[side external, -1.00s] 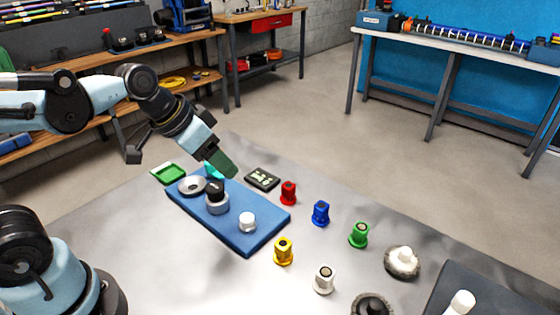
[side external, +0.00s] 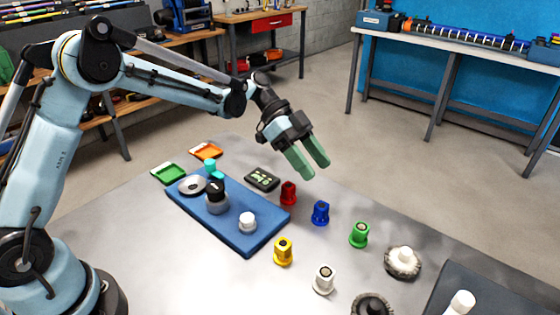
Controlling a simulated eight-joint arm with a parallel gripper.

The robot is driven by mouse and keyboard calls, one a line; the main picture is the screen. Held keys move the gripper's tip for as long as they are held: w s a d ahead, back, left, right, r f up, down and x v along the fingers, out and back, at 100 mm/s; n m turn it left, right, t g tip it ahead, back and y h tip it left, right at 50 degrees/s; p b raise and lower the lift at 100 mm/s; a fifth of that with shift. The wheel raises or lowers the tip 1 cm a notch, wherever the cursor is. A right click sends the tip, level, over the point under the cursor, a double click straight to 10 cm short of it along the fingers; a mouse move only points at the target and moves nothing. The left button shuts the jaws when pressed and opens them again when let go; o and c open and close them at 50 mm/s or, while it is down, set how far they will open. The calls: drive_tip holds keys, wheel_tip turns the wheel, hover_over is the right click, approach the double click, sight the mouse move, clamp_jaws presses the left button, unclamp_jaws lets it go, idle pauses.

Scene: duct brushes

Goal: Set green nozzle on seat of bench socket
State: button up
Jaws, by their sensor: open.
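The green nozzle (side external: 359,235) stands upright on the grey table, right of the blue nozzle. My gripper (side external: 311,170) is open and empty, in the air above and left of the green nozzle, with its two green fingers pointing down and right. A blue board (side external: 250,240) lies on the table. It carries a grey ring-shaped fitting with a black top (side external: 216,202), a flat silver disc (side external: 191,185) and a white round piece (side external: 247,221). I cannot tell for sure which of these is the bench socket.
Red (side external: 289,194), blue (side external: 320,213), yellow (side external: 283,252) and white (side external: 324,280) nozzles stand near the board. Two round brushes (side external: 401,267) (side external: 371,305) lie to the right, beside a dark mat (side external: 490,300). A green tray (side external: 168,174) and an orange tray (side external: 206,151) lie behind.

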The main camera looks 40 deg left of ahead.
drive_tip(key=f+m, duration=0.1)
drive_tip(key=f+m+g+h, duration=0.1)
drive_tip(key=w+d+f+m+h, duration=0.1)
drive_tip(key=m, duration=0.1)
drive_tip(key=shift+f+g, duration=0.3)
drive_tip(key=shift+f, duration=0.1)
approach(358, 224)
drive_tip(key=x, duration=0.3)
drive_tip(key=shift+s+f, duration=0.2)
drive_tip(key=shift+f, duration=0.05)
drive_tip(key=shift+x, duration=2.7)
drive_tip(key=shift+w+d+r, duration=0.1)
drive_tip(key=shift+w+r, duration=0.05)
clamp_jaws()
